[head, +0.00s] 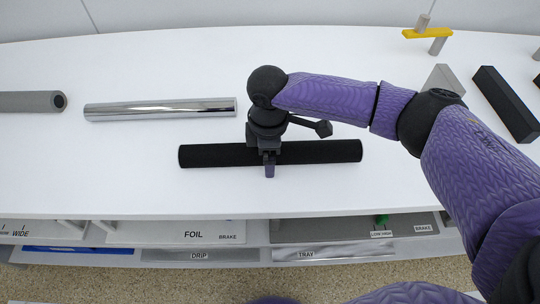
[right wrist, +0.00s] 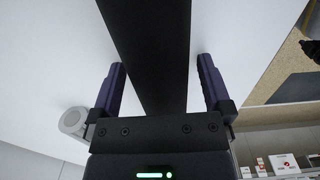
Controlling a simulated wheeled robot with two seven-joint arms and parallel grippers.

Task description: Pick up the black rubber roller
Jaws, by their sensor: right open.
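The black rubber roller (head: 215,155) lies crosswise on the white table near its front edge in the head view. My right gripper (head: 269,168) is over the middle of the roller, pointing down. In the right wrist view the roller (right wrist: 152,50) runs between the two fingers of my right gripper (right wrist: 160,82). The fingers are open, one on each side of it, with visible gaps. My left gripper is not in view.
A shiny chrome roller (head: 160,109) lies behind and left, and a grey tube (head: 30,102) at the far left. A black bar (head: 505,103), a grey block (head: 445,79) and a yellow piece (head: 427,34) are at the right. Labelled shelves (head: 190,233) are below the table's front edge.

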